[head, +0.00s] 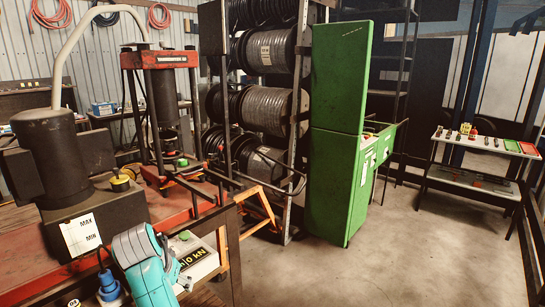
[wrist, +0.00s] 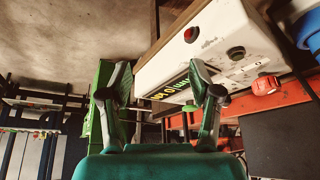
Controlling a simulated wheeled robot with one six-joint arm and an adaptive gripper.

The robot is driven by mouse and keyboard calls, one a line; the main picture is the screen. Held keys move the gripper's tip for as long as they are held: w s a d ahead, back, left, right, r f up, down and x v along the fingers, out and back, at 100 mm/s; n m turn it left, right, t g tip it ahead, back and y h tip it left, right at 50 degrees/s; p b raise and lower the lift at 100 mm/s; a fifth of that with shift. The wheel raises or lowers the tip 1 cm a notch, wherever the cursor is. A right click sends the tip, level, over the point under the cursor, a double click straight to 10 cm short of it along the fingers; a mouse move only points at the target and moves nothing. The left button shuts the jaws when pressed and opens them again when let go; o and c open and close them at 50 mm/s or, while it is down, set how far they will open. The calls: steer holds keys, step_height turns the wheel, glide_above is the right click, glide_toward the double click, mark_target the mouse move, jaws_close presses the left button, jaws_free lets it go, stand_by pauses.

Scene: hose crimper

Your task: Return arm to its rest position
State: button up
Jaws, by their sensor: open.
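My gripper (wrist: 160,82) is in the wrist view, its two dark fingers standing apart with nothing between them. A white control box (wrist: 215,45) with a red button and dark knobs shows beyond the fingers at the upper right; the right finger overlaps its edge in the picture. I cannot tell the gap between them. In the head view, my teal arm (head: 147,268) is at the bottom, left of the control box (head: 201,262). The gripper's fingers cannot be made out there.
The red press (head: 160,62) and the black pump unit (head: 48,150) stand on the bench at left. A hose reel rack (head: 303,60) and a tall green cabinet (head: 338,130) are behind. A small table (head: 470,182) is at right. Floor (head: 400,255) at front right is clear.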

steer(key=d+f, duration=0.7)
steer(key=f, duration=0.5)
steer(key=s+d+f+n+t+y, duration=0.1)
steer(key=s+d+f+t, duration=0.1)
steer(key=s+d+f, duration=0.7)
steer(key=s+d+f+n+t+y, duration=0.1)
steer(key=s+d+f+t, duration=0.1)
steer(key=s+d+f, duration=0.7)
steer(key=s+d+r+t, duration=0.2)
steer(key=s+d, duration=1.2)
steer(key=s, duration=0.3)
steer(key=s+d+r+t+h, duration=0.1)
steer(key=s+d+r, duration=0.1)
steer(key=s+r, duration=0.6)
steer(key=s+d+r+m+t, duration=0.1)
steer(key=s+d+r+t, duration=0.1)
steer(key=s+r, duration=0.6)
step_height(320, 180, up, 2)
steer(key=shift+s+d+r+t+h, duration=0.1)
steer(key=shift+s+d+t+h, duration=0.2)
steer(key=shift+h, duration=0.1)
